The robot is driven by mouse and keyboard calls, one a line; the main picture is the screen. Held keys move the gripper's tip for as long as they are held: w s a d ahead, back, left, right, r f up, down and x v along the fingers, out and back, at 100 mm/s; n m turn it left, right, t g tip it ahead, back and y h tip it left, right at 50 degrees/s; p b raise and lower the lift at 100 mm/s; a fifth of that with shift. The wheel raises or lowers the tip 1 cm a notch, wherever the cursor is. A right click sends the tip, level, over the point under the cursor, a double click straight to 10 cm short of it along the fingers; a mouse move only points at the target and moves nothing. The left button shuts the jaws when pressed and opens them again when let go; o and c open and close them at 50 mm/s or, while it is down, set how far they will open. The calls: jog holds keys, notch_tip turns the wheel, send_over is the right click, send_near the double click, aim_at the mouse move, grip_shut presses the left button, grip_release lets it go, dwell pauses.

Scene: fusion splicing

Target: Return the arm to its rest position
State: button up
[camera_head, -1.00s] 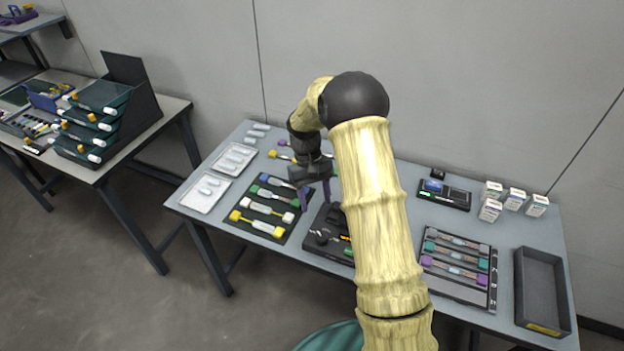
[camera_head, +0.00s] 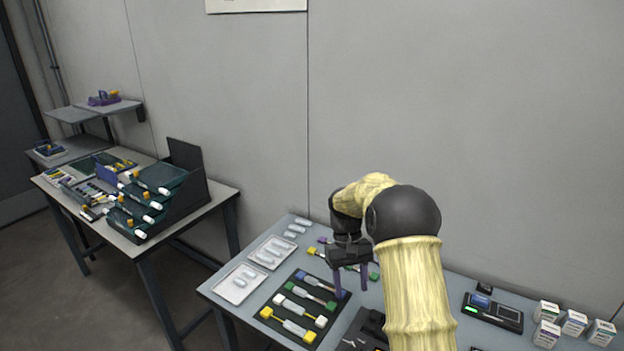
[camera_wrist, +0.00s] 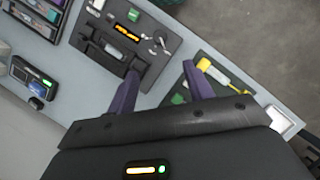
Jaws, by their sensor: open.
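My gripper (camera_head: 350,281) is open and empty in the head view. Its two purple fingers point down above the table (camera_head: 228,287), near the right edge of a dark mat (camera_head: 266,313) with several coloured-end pieces. In the wrist view my gripper (camera_wrist: 163,90) shows two purple fingers spread apart with nothing between them. Below them lie a black device (camera_wrist: 122,48) with an orange-lit strip and the dark mat (camera_wrist: 225,75) with a yellow-ended piece. My arm hides part of the table in the head view.
Two white trays (camera_head: 226,292) (camera_head: 259,258) lie left of the mat. A small device with a green screen (camera_head: 507,317) and several white boxes (camera_head: 603,333) stand at the right. Another table with a green-shelved rack (camera_head: 196,207) stands at the far left. Open air lies above the table.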

jog(key=s+r+m+t, duration=0.1)
jog(key=s+r+t, duration=0.1)
jog(key=s, duration=0.8)
jog(key=s+d+r+m+t, duration=0.1)
jog(key=s+t, duration=0.4)
jog(key=s, duration=0.6)
jog(key=shift+s+r+y+p, duration=0.25)
jog(key=shift+r+y+p, duration=0.15)
jog(key=shift+r, duration=0.5)
